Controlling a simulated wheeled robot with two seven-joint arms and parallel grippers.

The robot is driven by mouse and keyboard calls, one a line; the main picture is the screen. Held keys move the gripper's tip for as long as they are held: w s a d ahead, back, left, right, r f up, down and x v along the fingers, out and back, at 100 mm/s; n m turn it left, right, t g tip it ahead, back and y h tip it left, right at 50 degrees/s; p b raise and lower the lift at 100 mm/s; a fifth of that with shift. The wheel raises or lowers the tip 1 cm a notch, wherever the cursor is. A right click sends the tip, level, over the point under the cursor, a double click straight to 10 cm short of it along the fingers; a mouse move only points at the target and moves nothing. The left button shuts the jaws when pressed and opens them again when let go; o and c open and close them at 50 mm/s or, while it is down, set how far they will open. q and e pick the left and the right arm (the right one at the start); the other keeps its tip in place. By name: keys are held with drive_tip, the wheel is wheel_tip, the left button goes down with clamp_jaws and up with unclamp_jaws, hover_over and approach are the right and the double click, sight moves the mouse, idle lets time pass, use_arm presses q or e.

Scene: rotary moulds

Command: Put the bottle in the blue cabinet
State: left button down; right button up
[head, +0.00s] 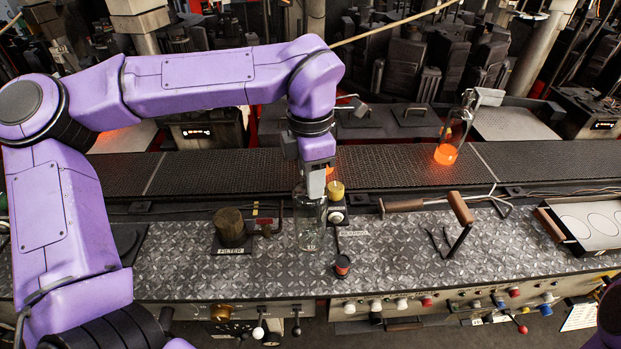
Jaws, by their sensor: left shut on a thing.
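A clear glass bottle (311,226) is upright over the metal-plated bench top, in the middle of the head view. My left gripper (314,183) reaches down from above and is shut on the bottle's upper part. The gripper hides the bottle's neck. I cannot tell whether the bottle's base touches the bench. A second glass bottle (456,132), glowing orange at its base, stands on the conveyor to the right. I see no blue cabinet in this view. My right gripper is out of view.
The dark conveyor (230,170) runs behind the bench (395,255). Near the held bottle are a brown filter knob (230,226), a yellow-topped button (336,190) and a small red-black knob (343,265). Wooden-handled tools (460,209) and a white tray (590,222) lie to the right.

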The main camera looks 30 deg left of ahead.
use_arm(q)
drive_tip(key=shift+f, duration=0.9)
drive_tip(key=shift+f, duration=0.1)
drive_tip(key=c, duration=0.7)
unclamp_jaws()
